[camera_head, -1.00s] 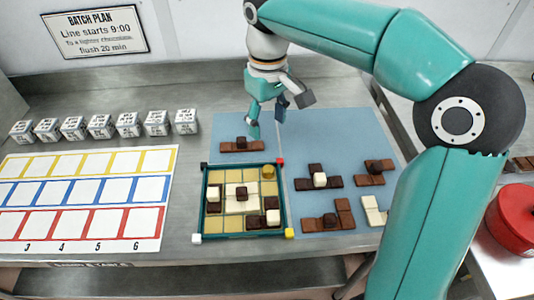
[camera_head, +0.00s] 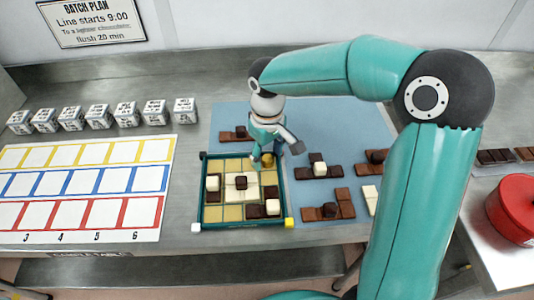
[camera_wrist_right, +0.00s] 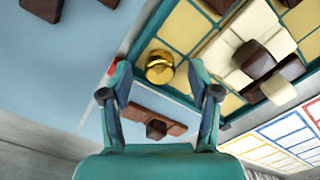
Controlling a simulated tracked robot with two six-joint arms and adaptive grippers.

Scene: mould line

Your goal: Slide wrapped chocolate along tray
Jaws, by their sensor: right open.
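The gold wrapped chocolate (camera_head: 267,161) is in the tray's far right corner cell, partly hidden by my right gripper (camera_head: 262,164). In the right wrist view the round gold piece (camera_wrist_right: 160,67) shows just past and between the fingertips of my right gripper (camera_wrist_right: 160,88). The fingers are spread apart, with nothing held between them. I cannot tell whether a finger touches the gold piece. My left gripper is not in view.
Several brown chocolate pieces (camera_head: 327,206) with knobs lie on the blue mat (camera_head: 340,125) right of the tray. One brown piece (camera_head: 233,133) lies behind it. A white card with coloured grids (camera_head: 85,185) is at left, with several labelled cubes (camera_head: 98,117) behind. A red pot (camera_head: 515,210) stands far right.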

